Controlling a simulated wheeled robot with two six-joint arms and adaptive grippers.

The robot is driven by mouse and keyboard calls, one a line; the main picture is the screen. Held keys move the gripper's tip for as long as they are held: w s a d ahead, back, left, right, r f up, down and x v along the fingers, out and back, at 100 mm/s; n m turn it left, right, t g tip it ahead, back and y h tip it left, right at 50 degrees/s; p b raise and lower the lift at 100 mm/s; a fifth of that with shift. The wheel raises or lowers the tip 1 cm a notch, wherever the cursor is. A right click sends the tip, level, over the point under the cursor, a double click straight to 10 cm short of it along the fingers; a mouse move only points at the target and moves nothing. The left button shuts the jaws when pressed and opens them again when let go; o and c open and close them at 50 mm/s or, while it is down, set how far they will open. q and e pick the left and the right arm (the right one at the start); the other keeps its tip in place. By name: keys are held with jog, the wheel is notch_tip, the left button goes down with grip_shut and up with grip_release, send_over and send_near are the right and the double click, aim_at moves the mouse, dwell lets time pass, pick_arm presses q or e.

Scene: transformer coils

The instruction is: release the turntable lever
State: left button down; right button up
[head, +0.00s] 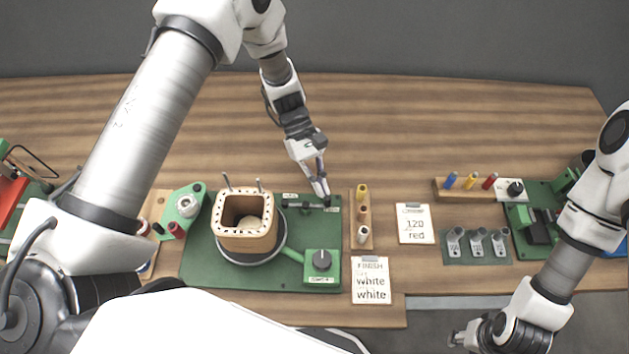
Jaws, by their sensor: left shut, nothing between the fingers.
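A tan square coil former (233,240) with pegs around its rim sits on the round grey turntable (247,262), on a green base board (205,270). A dark bar-like part (297,206), perhaps the lever, lies at the board's back right corner. My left gripper (324,194) reaches down from above, its fingers shut and empty, with the tips at the right end of this bar. I cannot tell whether they touch it. My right gripper (462,338) is low at the right, off the table's front edge, and its finger opening is unclear.
A green box with a black knob (322,260) is at the board's front right. A wooden spool rack (361,225) stands just right of my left gripper. Cards read "FINISH white white" (371,281) and "120 red" (415,224). The back of the table is clear.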

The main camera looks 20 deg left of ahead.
pick_arm(q)
jog(key=shift+s+d+m+g+y+b, duration=0.25)
jog(key=shift+m+g+y, duration=0.25)
jog(key=shift+m, duration=0.4)
jog(key=shift+s+d+m+g+y+b, duration=0.15)
jog(key=shift+d+m+g+y, duration=0.25)
jog(key=shift+m, duration=0.5)
jog(key=shift+a, duration=0.15)
